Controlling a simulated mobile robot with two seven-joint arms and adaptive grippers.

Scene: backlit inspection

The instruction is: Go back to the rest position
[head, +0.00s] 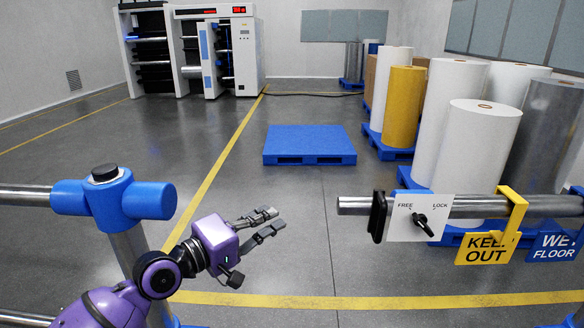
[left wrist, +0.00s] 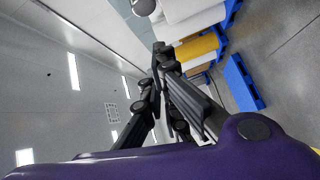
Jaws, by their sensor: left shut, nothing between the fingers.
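My left gripper (head: 276,219) reaches in from the lower left of the head view on its purple wrist. It is shut and empty, in open air in front of the blue post with its rail. In the left wrist view its dark fingers (left wrist: 160,52) point up the picture with nothing held. My right gripper is in neither view.
A rail with a FREE/LOCK plate (head: 420,218) stands to the right, hung with a yellow KEEP OUT sign (head: 486,248). A blue post fitting (head: 112,198) is close on the left. An empty blue pallet (head: 308,146) lies ahead. Tall rolls (head: 470,150) stand right. Floor between is clear.

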